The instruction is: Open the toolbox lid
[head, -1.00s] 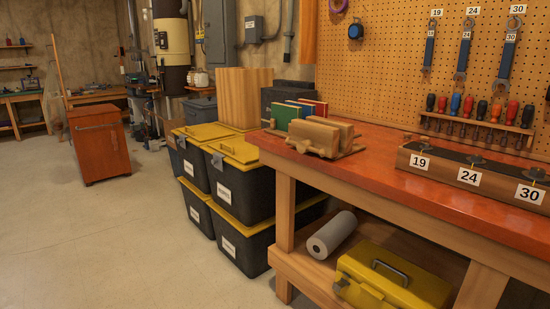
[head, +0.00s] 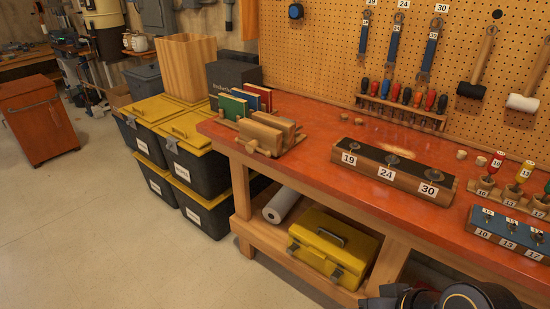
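The yellow toolbox (head: 333,247) sits on the lower shelf (head: 262,237) of the workbench. Its lid is shut, with a dark handle (head: 330,237) on top and latches on its front side. A dark part of my own arm shows at the bottom right edge, in front of the bench. Neither of my grippers' fingers can be seen.
A paper roll (head: 281,204) lies left of the toolbox on the shelf. The red benchtop (head: 330,125) overhangs the shelf and holds a block numbered 19, 24, 30 (head: 392,172). Black and yellow bins (head: 200,170) stand left of the bench. The floor in front is clear.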

